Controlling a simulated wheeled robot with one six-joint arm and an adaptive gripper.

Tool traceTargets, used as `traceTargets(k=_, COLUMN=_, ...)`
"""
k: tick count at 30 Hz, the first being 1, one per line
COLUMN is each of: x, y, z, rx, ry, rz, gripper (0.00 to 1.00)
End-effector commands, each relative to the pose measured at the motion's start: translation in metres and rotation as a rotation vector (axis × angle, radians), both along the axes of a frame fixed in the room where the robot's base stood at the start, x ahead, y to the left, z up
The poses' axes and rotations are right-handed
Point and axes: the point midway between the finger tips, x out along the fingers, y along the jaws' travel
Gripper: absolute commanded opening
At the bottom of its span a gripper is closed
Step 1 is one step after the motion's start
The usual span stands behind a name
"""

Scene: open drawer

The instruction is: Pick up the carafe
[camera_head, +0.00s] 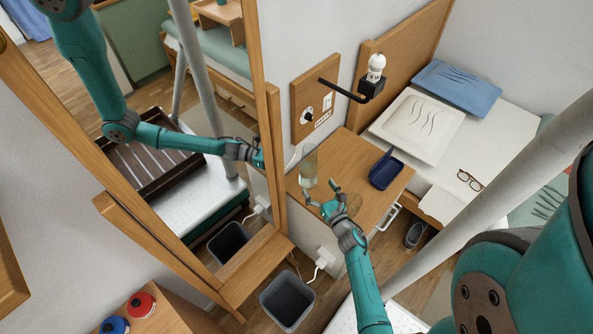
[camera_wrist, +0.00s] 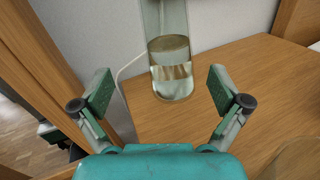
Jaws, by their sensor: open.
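The carafe (camera_head: 308,168) is a clear glass vessel part filled with liquid. It stands upright near the back left of the wooden nightstand top in the head view. In the wrist view the carafe (camera_wrist: 170,62) is ahead of my gripper, its upper part cut off by the frame edge. My gripper (camera_head: 322,193) is open and close to the carafe, just in front of it. In the wrist view the two fingers of my gripper (camera_wrist: 163,92) are spread on either side of the carafe's line, with nothing held between them.
A dark blue case (camera_head: 386,169) lies open on the nightstand (camera_head: 345,153). A round glass item (camera_head: 353,202) stands by my wrist. A wall panel (camera_head: 314,98) with a black arm is above. A mirror (camera_head: 150,120) stands left, a grey bin (camera_head: 288,300) below. A bed adjoins at right.

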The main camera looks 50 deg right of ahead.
Motion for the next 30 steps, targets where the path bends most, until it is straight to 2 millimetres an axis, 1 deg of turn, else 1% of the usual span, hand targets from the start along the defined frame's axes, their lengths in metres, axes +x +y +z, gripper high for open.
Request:
traceTargets(k=1, x=0.002, y=-0.010, z=-0.001, rx=-0.038, ry=0.019, rz=-0.006, gripper=0.99)
traceTargets(k=4, x=0.004, y=-0.021, z=-0.002, rx=-0.088, ry=0.044, rz=-0.010, gripper=0.99)
traceTargets(k=8, x=0.010, y=-0.027, z=-0.002, rx=-0.108, ry=0.054, rz=-0.010, gripper=0.99)
traceTargets(k=14, x=0.028, y=-0.034, z=-0.002, rx=-0.107, ry=0.052, rz=-0.008, gripper=0.99)
traceTargets(k=24, x=0.067, y=-0.052, z=-0.004, rx=-0.105, ry=0.053, rz=-0.008, gripper=0.99)
traceTargets(k=27, x=0.072, y=-0.055, z=-0.004, rx=-0.105, ry=0.052, rz=-0.009, gripper=0.99)
traceTargets(k=30, x=0.072, y=-0.055, z=-0.004, rx=-0.104, ry=0.052, rz=-0.010, gripper=0.99)
